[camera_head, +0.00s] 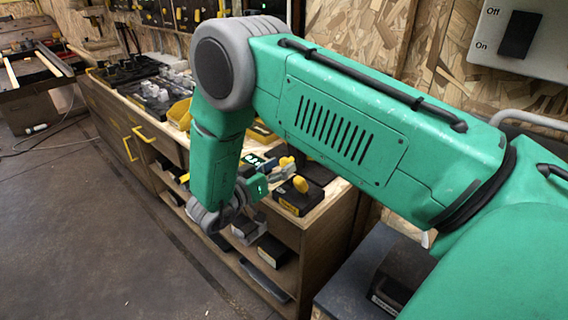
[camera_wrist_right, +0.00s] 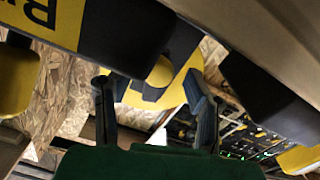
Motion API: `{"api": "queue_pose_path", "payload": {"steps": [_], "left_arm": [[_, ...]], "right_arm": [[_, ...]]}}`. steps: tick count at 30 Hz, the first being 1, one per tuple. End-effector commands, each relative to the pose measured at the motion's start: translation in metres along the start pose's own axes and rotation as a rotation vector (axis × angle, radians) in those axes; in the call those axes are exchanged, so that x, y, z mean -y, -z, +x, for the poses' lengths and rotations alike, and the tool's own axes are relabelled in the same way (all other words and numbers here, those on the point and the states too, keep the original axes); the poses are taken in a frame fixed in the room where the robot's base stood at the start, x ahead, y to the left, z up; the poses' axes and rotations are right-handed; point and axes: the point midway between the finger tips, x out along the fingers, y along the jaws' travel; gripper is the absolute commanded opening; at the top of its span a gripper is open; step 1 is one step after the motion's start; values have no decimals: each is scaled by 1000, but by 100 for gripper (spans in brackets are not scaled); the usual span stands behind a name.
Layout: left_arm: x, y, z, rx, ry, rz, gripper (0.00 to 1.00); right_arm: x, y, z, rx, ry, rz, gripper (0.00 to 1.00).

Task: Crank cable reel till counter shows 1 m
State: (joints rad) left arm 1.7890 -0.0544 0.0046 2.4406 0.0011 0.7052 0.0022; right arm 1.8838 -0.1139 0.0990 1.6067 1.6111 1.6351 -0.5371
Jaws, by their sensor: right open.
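In the head view my right arm reaches across the workbench (camera_head: 335,190), its wrist bent down at the bench's near end. My right gripper (camera_head: 280,172) is small there and partly hidden by its own wrist. A small display with glowing green digits (camera_head: 253,158) shows just behind the wrist; I cannot read its value. In the right wrist view my right gripper (camera_wrist_right: 158,105) is open, its two dark fingers apart. A yellow rounded piece (camera_wrist_right: 160,72) shows between and beyond the fingers; whether it is the crank knob I cannot tell. No reel or cable is clearly visible. My left gripper is out of view.
A black box with a yellow knob (camera_head: 300,187) stands at the bench's near corner. Yellow bins (camera_head: 180,113) and several small parts lie farther along. A grey switch panel (camera_head: 520,40) hangs on the wall. The floor (camera_head: 90,220) at left is mostly clear.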

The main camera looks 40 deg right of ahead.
Motion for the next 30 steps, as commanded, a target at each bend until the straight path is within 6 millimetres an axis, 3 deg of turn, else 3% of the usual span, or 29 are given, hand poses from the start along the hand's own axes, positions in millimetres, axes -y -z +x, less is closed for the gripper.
{"api": "queue_pose_path", "payload": {"steps": [5, 17, 21, 30], "left_arm": [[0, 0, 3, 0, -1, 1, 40], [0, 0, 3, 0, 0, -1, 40], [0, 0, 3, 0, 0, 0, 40], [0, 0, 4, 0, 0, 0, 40]], "right_arm": [[0, 4, 14, -9, -1, 0, 45], [0, 4, 22, -8, 0, 0, 45], [0, 1, 26, -3, 2, 0, 0], [0, 2, 23, -7, -4, -3, 0]]}}
